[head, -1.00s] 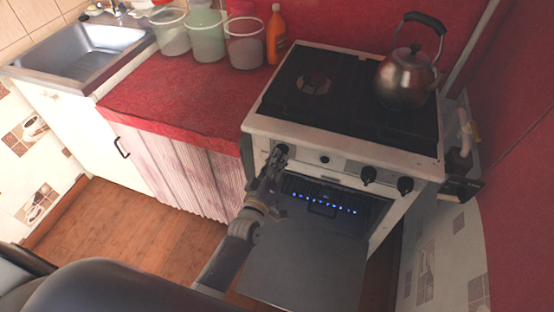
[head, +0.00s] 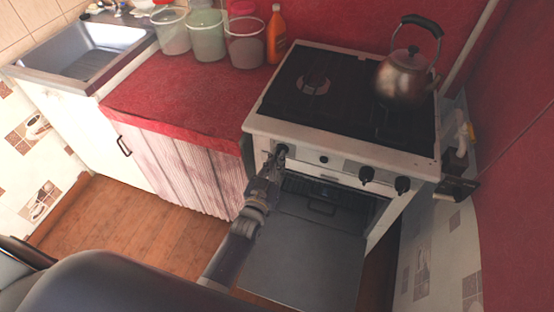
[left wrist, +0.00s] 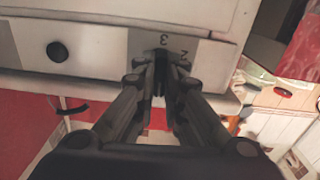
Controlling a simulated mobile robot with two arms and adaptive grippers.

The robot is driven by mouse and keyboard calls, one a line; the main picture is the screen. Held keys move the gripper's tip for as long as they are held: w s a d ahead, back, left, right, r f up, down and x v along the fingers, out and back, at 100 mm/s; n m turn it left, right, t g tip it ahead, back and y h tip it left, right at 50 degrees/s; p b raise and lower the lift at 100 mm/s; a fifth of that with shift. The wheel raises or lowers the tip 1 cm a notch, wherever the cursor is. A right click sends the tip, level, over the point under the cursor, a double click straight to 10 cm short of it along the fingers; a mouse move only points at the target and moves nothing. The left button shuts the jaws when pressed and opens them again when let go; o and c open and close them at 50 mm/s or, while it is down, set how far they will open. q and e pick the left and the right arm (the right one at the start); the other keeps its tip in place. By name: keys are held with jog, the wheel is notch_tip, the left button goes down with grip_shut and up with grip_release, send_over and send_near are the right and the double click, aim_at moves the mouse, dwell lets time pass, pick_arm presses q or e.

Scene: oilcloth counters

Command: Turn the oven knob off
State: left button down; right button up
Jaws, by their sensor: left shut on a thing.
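The white stove (head: 262,127) has a front panel with black knobs. My left gripper (head: 277,160) is at the leftmost knob (head: 282,149), shut on it; the fingers hide most of the knob. In the left wrist view my left gripper (left wrist: 159,72) is against the panel (left wrist: 105,48), with printed numbers 3 and 2 beside the fingertips. The knob is hidden there. The oven door (head: 300,255) hangs open and no blue flames show inside. My right gripper is not in view.
A kettle (head: 402,80) stands on the hob. Tubs (head: 245,45) and an orange bottle (head: 276,35) stand on the red counter (head: 190,95).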

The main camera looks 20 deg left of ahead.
pick_arm(q)
jog(key=shift+f+m, duration=0.1)
jog(key=shift+m, duration=0.4)
jog(key=c, duration=1.7)
grip_release()
jog(key=s, duration=1.2)
jog(key=shift+a, duration=0.2)
